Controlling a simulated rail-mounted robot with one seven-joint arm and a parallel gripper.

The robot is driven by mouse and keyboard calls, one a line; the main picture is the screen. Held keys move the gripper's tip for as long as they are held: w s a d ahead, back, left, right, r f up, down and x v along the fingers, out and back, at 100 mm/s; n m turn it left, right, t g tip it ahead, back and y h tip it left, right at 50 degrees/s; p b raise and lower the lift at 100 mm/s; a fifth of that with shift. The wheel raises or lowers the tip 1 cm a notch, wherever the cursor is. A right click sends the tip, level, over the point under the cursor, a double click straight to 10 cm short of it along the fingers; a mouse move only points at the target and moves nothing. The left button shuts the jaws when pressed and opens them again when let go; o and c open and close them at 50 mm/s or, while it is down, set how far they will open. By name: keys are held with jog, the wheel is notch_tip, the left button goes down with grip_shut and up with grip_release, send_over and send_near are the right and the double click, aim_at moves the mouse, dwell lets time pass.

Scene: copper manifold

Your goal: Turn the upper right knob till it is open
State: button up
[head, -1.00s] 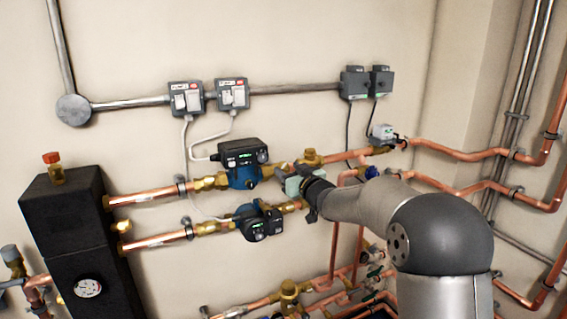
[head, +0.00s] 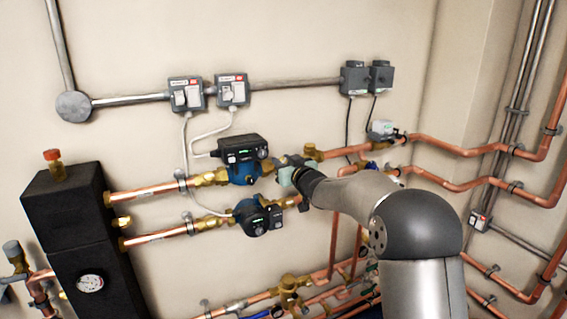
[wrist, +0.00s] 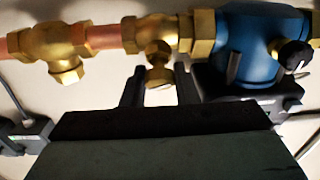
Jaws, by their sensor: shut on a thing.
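The upper right knob (wrist: 158,72) is a small brass piece on the upper pipe beside the blue pump. In the wrist view it sits between the two dark fingers of my gripper (wrist: 159,88), which is shut on it. In the head view my gripper (head: 284,170) is at the upper pipe just right of the upper pump (head: 241,163) and hides the knob there. How far the knob is turned cannot be told.
A lower pump (head: 258,217) sits just below my gripper. A brass fitting (wrist: 63,45) is on the same pipe in the wrist view. Grey switch boxes (head: 186,95) are on the wall above. More copper pipes (head: 480,150) run at right.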

jog(key=shift+f, duration=0.1)
jog(key=shift+f+m+t+h+b, duration=0.2)
jog(key=shift+m+t+h+b, duration=0.15)
jog(key=shift+m+b, duration=0.7)
jog(key=m+h+b, duration=0.1)
jog(key=b, duration=0.2)
jog(key=m+h+b, duration=0.1)
jog(key=m+b, duration=0.1)
jog(key=b, duration=0.1)
jog(key=shift+a+f+m+t+h, duration=0.1)
jog(key=shift+a+m+t+h, duration=0.05)
jog(key=shift+m+t+h, duration=0.15)
jog(key=shift+r+m+h+b, duration=0.35)
jog(key=shift+m+h+b, duration=0.4)
jog(key=shift+m, duration=0.5)
jog(key=shift+r+m+h+p, duration=0.1)
jog(key=shift+m+h+p, duration=0.45)
jog(key=shift+m, duration=0.35)
jog(key=shift+h, duration=0.25)
jog(key=o, duration=1)
jog(key=shift+s, duration=0.15)
